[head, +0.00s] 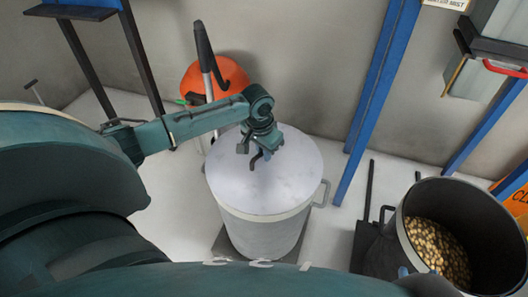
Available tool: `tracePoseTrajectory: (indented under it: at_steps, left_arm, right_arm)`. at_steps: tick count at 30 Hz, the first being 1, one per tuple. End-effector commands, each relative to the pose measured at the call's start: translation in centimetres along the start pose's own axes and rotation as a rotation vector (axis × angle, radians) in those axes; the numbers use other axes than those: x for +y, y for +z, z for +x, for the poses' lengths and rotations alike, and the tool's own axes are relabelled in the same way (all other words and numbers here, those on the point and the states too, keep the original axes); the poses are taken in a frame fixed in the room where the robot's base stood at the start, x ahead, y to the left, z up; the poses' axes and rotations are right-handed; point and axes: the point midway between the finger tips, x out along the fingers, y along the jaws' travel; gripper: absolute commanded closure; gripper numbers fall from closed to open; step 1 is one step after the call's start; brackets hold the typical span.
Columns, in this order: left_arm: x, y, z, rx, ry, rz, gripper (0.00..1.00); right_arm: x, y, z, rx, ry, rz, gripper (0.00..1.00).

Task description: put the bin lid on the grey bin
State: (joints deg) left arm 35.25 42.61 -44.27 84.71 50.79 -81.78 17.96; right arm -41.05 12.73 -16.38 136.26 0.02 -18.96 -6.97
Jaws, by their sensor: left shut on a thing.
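The bin lid (292,185) is a pale grey round disc. It covers the top of the grey bin (262,236) and looks level and roughly centred, with its edge at the bin's rim. I cannot tell whether it rests fully on the rim. The bin is a light grey drum with a side handle at the right. My left gripper (250,156) reaches in from the left over the middle of the lid, pointing down. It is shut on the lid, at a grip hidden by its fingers. My right gripper is not in view.
A dark open bin (398,241) of yellowish-brown pieces stands at the lower right. Blue posts (382,85) rise behind the grey bin. An orange object (200,82) with a black-handled tool stands by the back wall. Pale floor shows between the two bins.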

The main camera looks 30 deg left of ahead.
Motion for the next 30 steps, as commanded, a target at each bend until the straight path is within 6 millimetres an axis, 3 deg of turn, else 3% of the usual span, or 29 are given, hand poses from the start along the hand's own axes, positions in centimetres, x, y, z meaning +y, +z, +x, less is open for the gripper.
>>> tracePoseTrajectory:
  at_steps: [30]
  left_arm:
    - [0.0,0.1,1.1,0.002,0.001,-0.001,1.00]
  right_arm:
    - [-0.1,0.3,0.1,-0.005,-0.003,0.004,0.64]
